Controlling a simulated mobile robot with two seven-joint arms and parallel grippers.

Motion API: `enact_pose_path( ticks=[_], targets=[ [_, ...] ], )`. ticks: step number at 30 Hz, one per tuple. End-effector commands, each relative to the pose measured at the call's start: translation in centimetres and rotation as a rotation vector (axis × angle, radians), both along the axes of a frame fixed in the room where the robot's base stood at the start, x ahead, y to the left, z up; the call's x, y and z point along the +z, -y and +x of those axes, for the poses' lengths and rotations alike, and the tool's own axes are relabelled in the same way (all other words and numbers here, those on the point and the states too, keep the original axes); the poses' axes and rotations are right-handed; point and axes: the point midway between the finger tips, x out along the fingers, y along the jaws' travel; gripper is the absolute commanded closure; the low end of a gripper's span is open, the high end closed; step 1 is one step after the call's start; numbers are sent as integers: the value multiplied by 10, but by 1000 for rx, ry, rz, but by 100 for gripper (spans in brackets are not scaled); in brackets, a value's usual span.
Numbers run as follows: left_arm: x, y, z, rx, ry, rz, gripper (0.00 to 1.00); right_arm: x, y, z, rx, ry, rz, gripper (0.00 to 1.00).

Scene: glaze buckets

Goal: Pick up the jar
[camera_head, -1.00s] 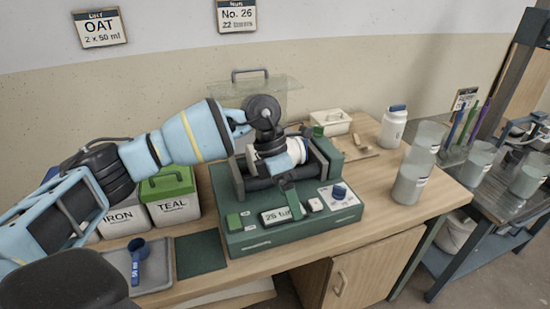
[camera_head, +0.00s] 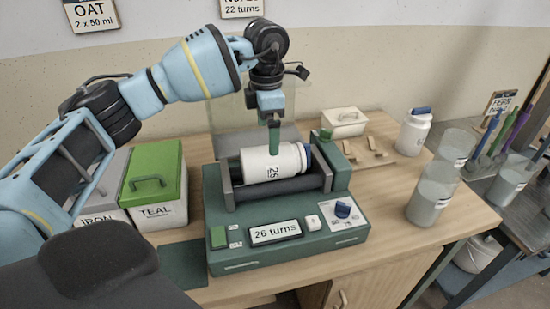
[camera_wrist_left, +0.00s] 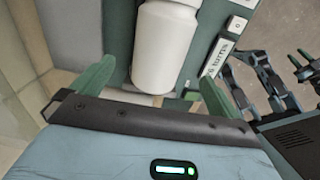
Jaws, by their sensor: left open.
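The white jar (camera_head: 262,166) with a blue lid lies on its side on the dark rollers of the green turning machine (camera_head: 232,240). A number, 26, shows on its side. My left gripper (camera_head: 273,148) points down just above the jar, with green fingers, open and empty. In the left wrist view the jar (camera_wrist_left: 165,45) lies beyond and between the spread fingers of my left gripper (camera_wrist_left: 155,78). I cannot tell from these views exactly how much gap there is.
The machine's display (camera_head: 275,231) reads 26 turns. Teal (camera_head: 158,216) and iron (camera_head: 100,203) buckets stand at left. A white bottle (camera_head: 413,132) and grey-filled beakers (camera_head: 431,202) stand at right. A white box (camera_head: 343,122) is behind. The front right tabletop is bare.

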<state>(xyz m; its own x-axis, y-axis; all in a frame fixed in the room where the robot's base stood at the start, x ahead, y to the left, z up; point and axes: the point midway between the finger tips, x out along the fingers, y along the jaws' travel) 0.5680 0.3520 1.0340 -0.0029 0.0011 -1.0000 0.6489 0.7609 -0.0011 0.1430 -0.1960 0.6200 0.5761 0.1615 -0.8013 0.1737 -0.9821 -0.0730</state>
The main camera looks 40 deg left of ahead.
Motion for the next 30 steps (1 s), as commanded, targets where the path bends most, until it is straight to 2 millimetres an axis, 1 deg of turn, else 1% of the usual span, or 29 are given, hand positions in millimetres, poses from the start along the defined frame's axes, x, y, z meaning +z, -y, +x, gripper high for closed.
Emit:
enact_pose_path(
  ticks=[3, 8, 10, 14, 17, 24, 27, 30],
  targets=[
    [-6, 0, 0, 0, -1, 0, 0, -2, 0, -7, 0, -14, 0, 64],
    [-22, 0, 0, 0, -1, 0, 0, -3, 0, -10, 0, -22, -1, 64],
    [-26, 0, 0, 0, -1, 0, 0, -3, 0, -10, 0, -21, -1, 64],
    [-28, 0, 1, 0, 0, 0, 0, -3, 0, -9, 0, -19, -1, 64],
    [-37, 1, 2, 0, -1, 0, 0, -1, 0, -7, -1, -14, 0, 64],
    [-69, 1, 5, 0, -2, -1, 0, 1, 0, -3, -1, -6, 0, 64],
    [-76, 1, 5, -1, 0, -1, 0, 2, 0, -2, -1, -4, 0, 64],
    [-78, 1, 5, -1, 0, -1, 0, 2, 0, -2, -1, -4, 0, 64]
  ],
)
